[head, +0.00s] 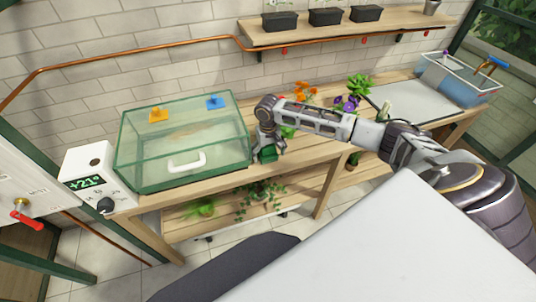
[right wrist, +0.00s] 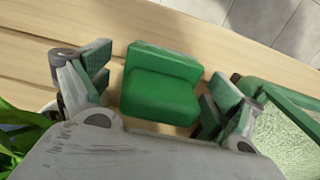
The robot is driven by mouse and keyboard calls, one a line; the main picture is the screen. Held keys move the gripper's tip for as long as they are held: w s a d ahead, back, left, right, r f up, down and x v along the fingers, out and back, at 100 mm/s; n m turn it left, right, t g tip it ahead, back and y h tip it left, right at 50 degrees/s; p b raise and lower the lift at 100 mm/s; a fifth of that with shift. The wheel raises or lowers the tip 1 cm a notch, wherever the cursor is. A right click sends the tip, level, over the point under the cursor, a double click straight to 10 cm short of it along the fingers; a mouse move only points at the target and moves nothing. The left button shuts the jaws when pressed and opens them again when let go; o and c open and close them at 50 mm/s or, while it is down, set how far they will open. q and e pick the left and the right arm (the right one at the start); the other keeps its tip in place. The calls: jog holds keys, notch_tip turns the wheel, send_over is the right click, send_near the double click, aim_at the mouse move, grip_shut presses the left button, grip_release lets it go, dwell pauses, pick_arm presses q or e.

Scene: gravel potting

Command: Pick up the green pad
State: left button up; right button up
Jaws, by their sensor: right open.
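The green pad (right wrist: 160,95) sits on the wooden bench (right wrist: 190,38), and its block shape with a raised back edge shows clearly in the right wrist view. In the head view the green pad (head: 269,154) shows small below my right gripper (head: 266,143), near the bench's front edge. In the right wrist view my right gripper (right wrist: 160,90) is open, with one finger on each side of the pad. A gap shows between the pad and each finger. My left gripper is not in view.
A clear glass case with green edges (head: 180,185) stands just left of my right gripper. Flowers (head: 346,103) and a green plant (head: 360,86) stand behind my right arm. A grey mat (head: 418,100) and a blue basin (head: 458,85) lie farther right.

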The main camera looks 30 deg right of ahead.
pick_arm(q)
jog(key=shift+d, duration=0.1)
pick_arm(e)
jog(key=c, duration=1.1)
jog(key=shift+r, duration=0.8)
notch_tip(320, 180, up, 7)
jog(key=shift+f, duration=0.1)
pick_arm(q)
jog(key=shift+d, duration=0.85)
pick_arm(e)
jog(key=shift+r, duration=0.85)
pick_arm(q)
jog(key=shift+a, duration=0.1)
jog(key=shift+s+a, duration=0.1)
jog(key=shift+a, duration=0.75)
